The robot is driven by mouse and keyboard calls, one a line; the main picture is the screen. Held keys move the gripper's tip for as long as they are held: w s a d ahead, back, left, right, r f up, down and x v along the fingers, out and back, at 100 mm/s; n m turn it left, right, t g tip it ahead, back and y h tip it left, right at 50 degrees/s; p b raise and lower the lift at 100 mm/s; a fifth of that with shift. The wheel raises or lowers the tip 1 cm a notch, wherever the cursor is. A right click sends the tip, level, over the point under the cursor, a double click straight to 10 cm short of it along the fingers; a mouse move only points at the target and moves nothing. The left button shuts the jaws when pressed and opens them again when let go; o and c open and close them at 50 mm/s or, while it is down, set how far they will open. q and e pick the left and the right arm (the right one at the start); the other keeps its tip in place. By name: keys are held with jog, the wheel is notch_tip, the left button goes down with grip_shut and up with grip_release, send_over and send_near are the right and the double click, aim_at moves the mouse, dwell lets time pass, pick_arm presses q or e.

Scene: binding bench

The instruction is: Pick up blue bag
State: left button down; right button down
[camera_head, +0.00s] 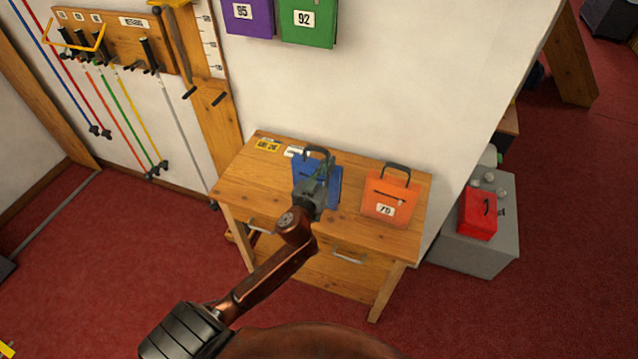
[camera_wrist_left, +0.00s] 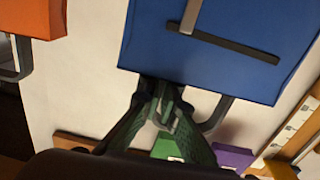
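The blue bag (camera_head: 334,181) with a dark handle is at the back middle of the small wooden table, partly hidden behind my left gripper (camera_head: 318,172). In the left wrist view the blue bag (camera_wrist_left: 215,45) looks upside down, with a dark strip across its face. There the fingers of my left gripper (camera_wrist_left: 163,98) converge on the handle close to the bag's edge and look closed around it. I cannot tell whether the bag is clear of the tabletop. My right gripper is not in view.
An orange bag (camera_head: 386,198) stands on the wooden table (camera_head: 250,188) to the right. Small labels lie at its back left. A red box (camera_head: 478,214) is on a grey cabinet (camera_head: 470,250). Purple (camera_head: 249,18) and green (camera_head: 309,22) bags hang on the wall above.

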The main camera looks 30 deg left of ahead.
aim_at(328, 153)
pick_arm(q)
jog(key=shift+r, duration=0.15)
jog(key=shift+r+p, duration=0.35)
jog(key=shift+r, duration=1.3)
jog(key=shift+s+r, duration=0.25)
jog(key=s+a+r+p, duration=0.2)
jog(key=s+r, duration=0.7)
jog(key=s, duration=0.4)
jog(key=shift+s+a, duration=0.15)
jog(key=shift+a, duration=0.05)
jog(key=shift+r, duration=0.1)
